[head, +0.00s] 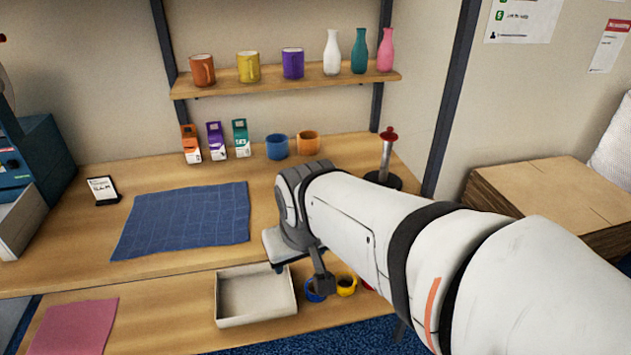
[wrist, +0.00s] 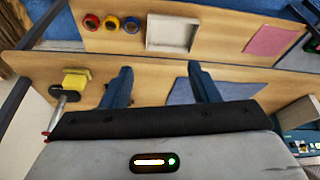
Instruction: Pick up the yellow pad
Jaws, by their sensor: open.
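The yellow pad (wrist: 75,80) shows in the wrist view as a small yellow block on the wooden bench, to the left of my fingers and beside the black base of a red-topped rod. In the head view I cannot see it; my arm covers that part of the bench. My gripper (wrist: 160,78) is open, with two dark blue fingers spread apart and nothing between them. In the head view my gripper (head: 300,275) hangs near the bench's front edge, partly hidden by my wrist. It is apart from the pad.
The red-topped rod (head: 387,150) stands upright at the bench's back right. A blue cloth (head: 185,220) lies on the bench. Cartons (head: 215,142) and mugs (head: 277,147) line the back. A white tray (head: 256,318), tape rolls (head: 346,285) and a pink sheet (head: 72,327) lie on the lower shelf.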

